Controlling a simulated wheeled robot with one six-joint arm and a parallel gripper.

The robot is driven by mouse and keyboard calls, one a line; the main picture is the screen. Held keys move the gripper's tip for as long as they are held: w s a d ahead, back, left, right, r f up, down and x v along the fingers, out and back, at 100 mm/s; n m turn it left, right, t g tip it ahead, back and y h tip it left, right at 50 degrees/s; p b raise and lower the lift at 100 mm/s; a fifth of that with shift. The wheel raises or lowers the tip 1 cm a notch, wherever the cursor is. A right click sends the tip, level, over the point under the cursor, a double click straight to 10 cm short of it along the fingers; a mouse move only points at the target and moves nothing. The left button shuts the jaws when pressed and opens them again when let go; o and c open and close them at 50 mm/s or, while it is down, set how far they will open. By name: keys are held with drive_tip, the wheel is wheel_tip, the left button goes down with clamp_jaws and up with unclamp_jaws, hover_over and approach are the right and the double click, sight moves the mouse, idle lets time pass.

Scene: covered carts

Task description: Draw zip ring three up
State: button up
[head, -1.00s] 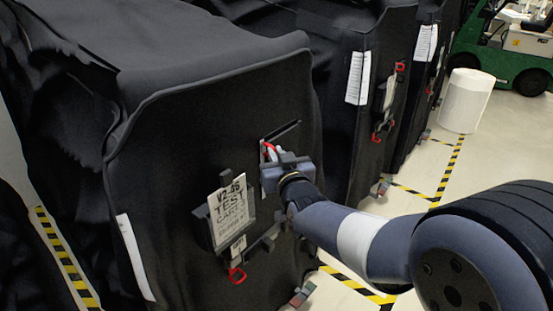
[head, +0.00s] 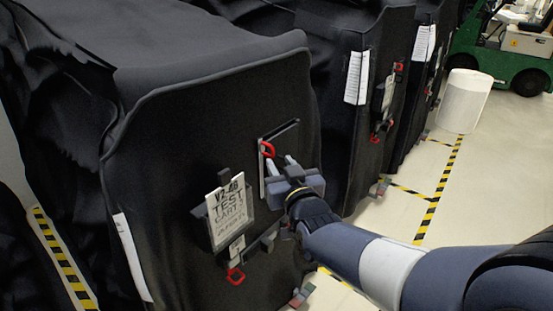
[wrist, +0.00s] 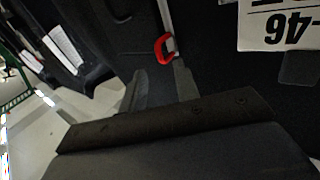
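A red zip ring (head: 267,149) hangs at a grey-edged slot in the front of the nearest black-covered cart (head: 150,130). It also shows in the wrist view (wrist: 163,47), at the end of a pale strip. My gripper (head: 283,164) is just below and right of this ring, fingers pointing at the cover. In the wrist view the fingers (wrist: 160,82) stand apart with nothing between them, and the ring lies beyond their tips, nearer the right finger. A second red ring (head: 236,276) hangs low on the same cart. No number marks the rings.
A test label plate (head: 229,212) projects left of my gripper. Further covered carts (head: 335,100) with red rings (head: 375,138) stand close on the right. Open floor with striped tape (head: 430,215), a white cylinder (head: 465,100) and a green vehicle (head: 500,60) lie beyond.

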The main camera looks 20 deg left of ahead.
sight(274, 156)
drive_tip(key=v, duration=0.5)
drive_tip(key=shift+s+d, duration=0.15)
drive_tip(key=shift+s, duration=0.15)
drive_tip(key=shift+w, duration=0.1)
drive_tip(key=x, duration=0.7)
drive_tip(key=f+x, duration=0.1)
drive_tip(key=x, duration=0.2)
drive_tip(key=shift+w+a, duration=0.2)
drive_tip(key=shift+w, duration=0.05)
drive_tip(key=shift+f, duration=0.65)
drive_tip(key=shift+r, duration=0.1)
